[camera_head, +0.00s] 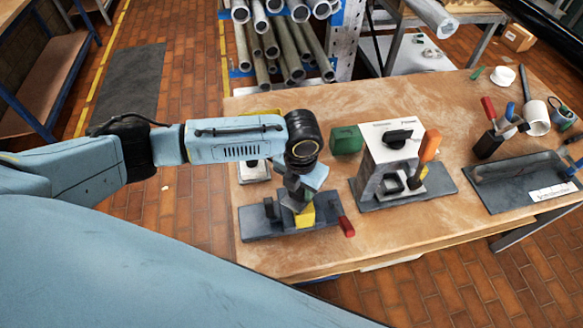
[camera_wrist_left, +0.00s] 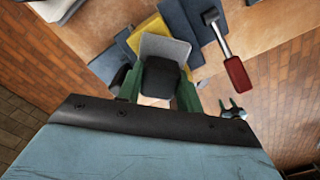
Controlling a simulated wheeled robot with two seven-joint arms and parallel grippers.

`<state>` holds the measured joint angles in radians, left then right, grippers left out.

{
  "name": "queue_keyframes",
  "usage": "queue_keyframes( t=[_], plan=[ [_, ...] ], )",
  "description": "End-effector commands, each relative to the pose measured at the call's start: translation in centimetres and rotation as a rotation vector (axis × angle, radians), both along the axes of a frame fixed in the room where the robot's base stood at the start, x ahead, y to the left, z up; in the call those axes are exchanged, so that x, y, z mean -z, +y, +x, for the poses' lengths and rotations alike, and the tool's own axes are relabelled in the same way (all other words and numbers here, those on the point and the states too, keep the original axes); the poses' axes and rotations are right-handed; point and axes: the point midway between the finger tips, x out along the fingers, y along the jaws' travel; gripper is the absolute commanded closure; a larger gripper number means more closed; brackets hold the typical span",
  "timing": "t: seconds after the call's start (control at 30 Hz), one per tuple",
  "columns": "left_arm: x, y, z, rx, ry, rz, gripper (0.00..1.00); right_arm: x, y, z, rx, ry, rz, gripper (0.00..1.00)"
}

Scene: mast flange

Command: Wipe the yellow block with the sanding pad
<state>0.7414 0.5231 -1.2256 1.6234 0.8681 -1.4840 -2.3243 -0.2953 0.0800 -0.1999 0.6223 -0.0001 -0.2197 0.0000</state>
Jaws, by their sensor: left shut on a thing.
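The yellow block (camera_head: 306,216) sits on a dark grey clamp base (camera_head: 262,223) with a red-handled lever (camera_head: 346,227) at the table's near left. My left gripper (camera_head: 297,186) is directly above the block, pointing down. In the left wrist view, its green fingers (camera_wrist_left: 160,92) are shut on the dark grip of the sanding pad (camera_wrist_left: 168,49), which has a grey plate. The yellow block (camera_wrist_left: 148,32) shows behind the pad, which partly hides it. I cannot tell whether the pad touches the block. My right gripper is not in view.
Right of the clamp stand a green box (camera_head: 346,140) and a white fixture (camera_head: 382,150) with an orange-handled tool (camera_head: 430,146). A dark tray (camera_head: 520,178) and a holder of tools (camera_head: 490,144) are farther right. The table's front strip (camera_head: 400,228) is clear.

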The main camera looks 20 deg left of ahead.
Motion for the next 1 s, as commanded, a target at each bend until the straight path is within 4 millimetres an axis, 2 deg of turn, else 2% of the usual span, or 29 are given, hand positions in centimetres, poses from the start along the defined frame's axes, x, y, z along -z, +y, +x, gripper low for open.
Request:
queue_keyframes(
  t=[0.17, 0.23, 0.3, 0.43, 1.0],
  plan=[
    [-0.1, 1.6, -0.4, -0.004, 0.002, 0.003, 0.89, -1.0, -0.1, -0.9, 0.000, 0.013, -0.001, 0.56],
    [-0.8, 1.5, -0.3, -0.003, 0.000, 0.001, 0.89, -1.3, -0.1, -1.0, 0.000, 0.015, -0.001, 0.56],
    [-2.6, 1.6, -0.3, -0.003, -0.003, 0.004, 0.89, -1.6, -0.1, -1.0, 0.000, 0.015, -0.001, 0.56],
    [-3.6, 1.6, -0.4, -0.006, 0.001, 0.003, 0.89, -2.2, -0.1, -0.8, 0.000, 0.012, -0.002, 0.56],
    [-8.1, 1.5, -0.3, -0.003, 0.000, 0.002, 0.89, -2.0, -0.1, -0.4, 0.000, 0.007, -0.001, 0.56]
  ],
)
